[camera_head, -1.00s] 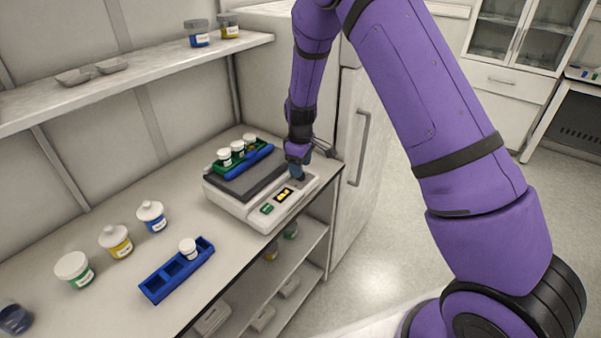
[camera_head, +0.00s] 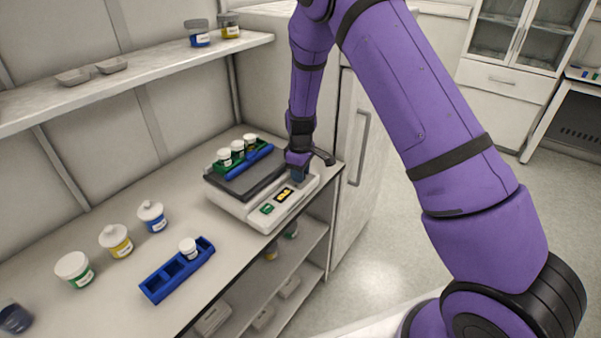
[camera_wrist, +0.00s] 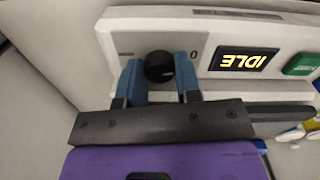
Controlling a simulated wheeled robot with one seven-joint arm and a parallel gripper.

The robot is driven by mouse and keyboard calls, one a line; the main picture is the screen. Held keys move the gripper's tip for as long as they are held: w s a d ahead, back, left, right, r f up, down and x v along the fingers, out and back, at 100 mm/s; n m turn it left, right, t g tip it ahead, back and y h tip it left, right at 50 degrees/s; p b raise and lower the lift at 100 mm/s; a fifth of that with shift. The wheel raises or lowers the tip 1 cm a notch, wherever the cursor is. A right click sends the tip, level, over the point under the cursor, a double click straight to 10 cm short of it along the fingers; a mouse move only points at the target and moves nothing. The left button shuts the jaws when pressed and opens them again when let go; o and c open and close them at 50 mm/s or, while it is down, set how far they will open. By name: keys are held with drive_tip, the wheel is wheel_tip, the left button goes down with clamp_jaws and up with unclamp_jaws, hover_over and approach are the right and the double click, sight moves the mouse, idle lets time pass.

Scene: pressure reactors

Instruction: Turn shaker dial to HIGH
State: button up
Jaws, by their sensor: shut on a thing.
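The shaker (camera_head: 243,199) is a white box with a dark platform, standing on the bench near its right end. Its black round dial (camera_wrist: 159,66) is on the front panel, between the two blue fingers of my gripper (camera_wrist: 160,78) in the wrist view. My gripper (camera_head: 299,176) is shut on the dial at the panel's right end. The display (camera_wrist: 243,60) reads IDLE in yellow. A green button (camera_wrist: 301,64) sits beside the display.
A green rack (camera_head: 236,161) with white-capped vials sits on the shaker platform. A blue rack (camera_head: 160,290) with one vial and several jars (camera_head: 116,241) stand to the left on the bench. A shelf (camera_head: 120,85) runs above. A fridge-like cabinet (camera_head: 362,165) is close on the right.

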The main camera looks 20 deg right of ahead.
drive_tip(key=m, duration=0.4)
drive_tip(key=shift+m, duration=0.3)
drive_tip(key=m, duration=0.4)
drive_tip(key=shift+m, duration=0.3)
idle(0.4)
drive_tip(key=o, duration=0.9)
drive_tip(key=shift+a, duration=0.1)
